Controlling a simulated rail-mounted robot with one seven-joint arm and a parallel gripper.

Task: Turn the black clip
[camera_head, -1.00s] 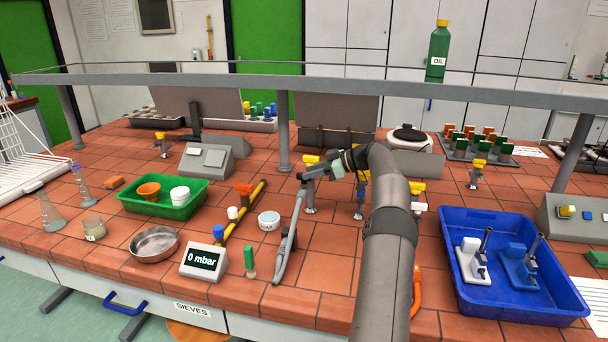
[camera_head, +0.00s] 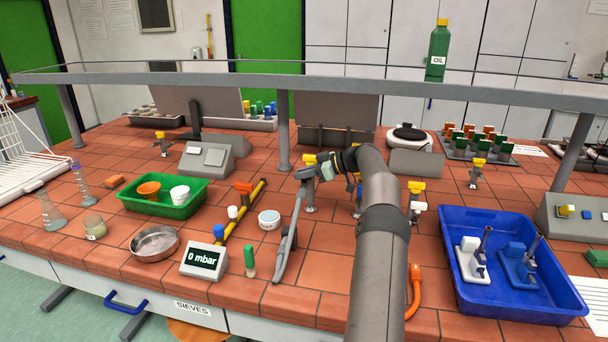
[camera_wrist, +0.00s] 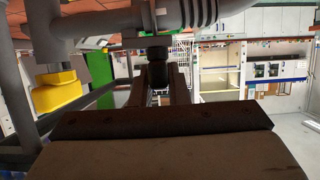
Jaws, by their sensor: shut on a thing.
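The black clip (camera_wrist: 158,70) is a small dark piece in the wrist view, between the tips of my gripper (camera_wrist: 158,88). My gripper is shut on it. A grey pipe with a ribbed hose end (camera_wrist: 205,12) runs just above it. In the head view my gripper (camera_head: 320,171) is at the top of the grey hose (camera_head: 290,232), beside a bench tap with a yellow handle (camera_head: 309,159). The clip is too small and covered there to make out, so its angle cannot be told.
A yellow tap handle (camera_wrist: 58,90) is close on the left in the wrist view. The blue tray (camera_head: 460,285) with two stands is right of my arm. The green tray (camera_head: 150,206) and a 0 mbar display (camera_head: 203,261) are to the left. A shelf rail (camera_head: 300,82) crosses above the bench.

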